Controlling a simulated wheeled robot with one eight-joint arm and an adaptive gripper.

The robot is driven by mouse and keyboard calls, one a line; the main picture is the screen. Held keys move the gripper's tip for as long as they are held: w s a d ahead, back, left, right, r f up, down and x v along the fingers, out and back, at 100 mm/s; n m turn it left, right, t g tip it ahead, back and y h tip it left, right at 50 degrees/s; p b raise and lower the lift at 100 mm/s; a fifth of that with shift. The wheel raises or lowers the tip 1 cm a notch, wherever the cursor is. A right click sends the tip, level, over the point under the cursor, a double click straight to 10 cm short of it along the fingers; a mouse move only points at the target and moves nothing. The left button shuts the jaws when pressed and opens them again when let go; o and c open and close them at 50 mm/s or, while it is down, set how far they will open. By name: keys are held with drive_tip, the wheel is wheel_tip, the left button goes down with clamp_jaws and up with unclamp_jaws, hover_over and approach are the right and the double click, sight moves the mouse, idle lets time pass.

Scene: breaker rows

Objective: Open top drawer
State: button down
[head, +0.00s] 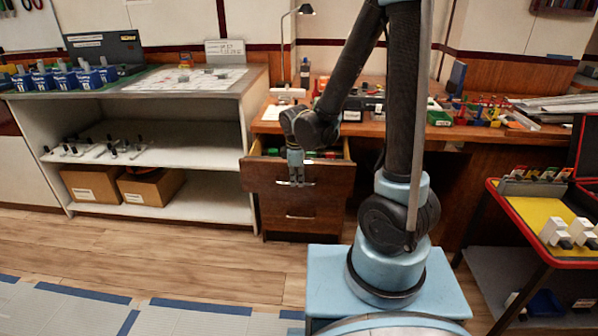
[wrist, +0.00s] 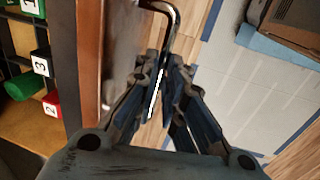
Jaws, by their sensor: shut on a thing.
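The wooden top drawer (head: 325,175) stands partly open under the desk, with its front out from the cabinet and its inside showing. Its silver handle (head: 296,184) is at my gripper (head: 295,167), which points down at the drawer front. In the wrist view, my gripper (wrist: 166,68) is shut on the metal handle (wrist: 172,18), whose bar runs between the fingers. The drawer front (wrist: 92,50) is just left of the fingers. Inside the drawer are a green cylinder (wrist: 24,87) and numbered blocks (wrist: 41,62).
A lower drawer (head: 300,217) is shut beneath. A white shelf unit (head: 225,200) with brown boxes stands to the left. The desk top (head: 385,128) holds a lamp and small items. A cart with a yellow top (head: 535,213) is at the right. The floor in front of the drawers is clear.

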drive_tip(key=shift+s, duration=1.25)
drive_tip(key=shift+a, duration=0.1)
drive_tip(key=c, duration=1.7)
unclamp_jaws()
drive_tip(key=shift+s+r, duration=0.35)
drive_tip(key=shift+r, duration=1.6)
drive_tip(key=shift+s+r, duration=0.4)
drive_tip(key=shift+r, duration=1.55)
drive_tip(key=shift+s+r, duration=0.35)
drive_tip(key=shift+r, duration=1.6)
drive_tip(key=s+d+m, duration=0.3)
drive_tip(key=d+m, duration=0.5)
drive_tip(key=d, duration=0.6)
drive_tip(key=s+d+f+m, duration=0.1)
drive_tip(key=s+d+m, duration=0.2)
drive_tip(key=s+d+f+m, duration=0.1)
drive_tip(key=s+d+m, duration=0.2)
drive_tip(key=d, duration=0.1)
drive_tip(key=s+d+f+m, duration=0.1)
drive_tip(key=s+d+m, duration=0.2)
drive_tip(key=shift+d+m, duration=0.3)
